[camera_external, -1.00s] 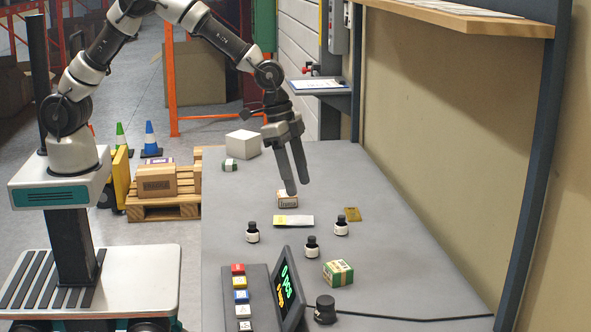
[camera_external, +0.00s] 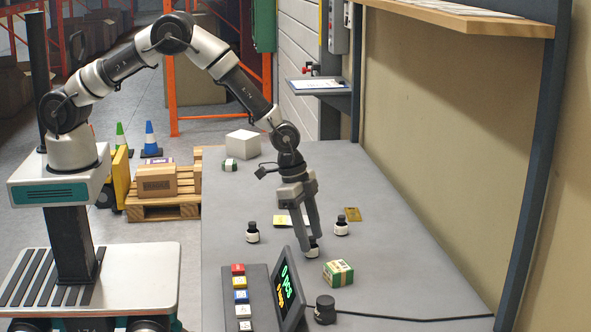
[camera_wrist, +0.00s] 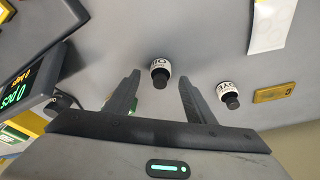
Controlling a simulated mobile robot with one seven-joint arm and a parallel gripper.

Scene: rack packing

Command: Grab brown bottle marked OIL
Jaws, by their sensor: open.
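A small dark bottle with a white label and black cap (camera_wrist: 160,72) stands on the grey table; its label seems to read OIL, partly turned away. It also shows, partly hidden by a finger, in the external view (camera_external: 316,251). My gripper (camera_external: 313,243) is open just above it, pointing down. In the wrist view my gripper (camera_wrist: 160,82) has its two fingers apart, with the bottle between their tips in the picture. I cannot tell whether they touch it. A similar bottle marked DYE (camera_wrist: 228,96) stands to the right; it also shows in the external view (camera_external: 341,227).
A third dark bottle (camera_external: 252,233) stands to the left, its label unreadable. The display (camera_external: 288,290) stands in front. The far right table is clear.

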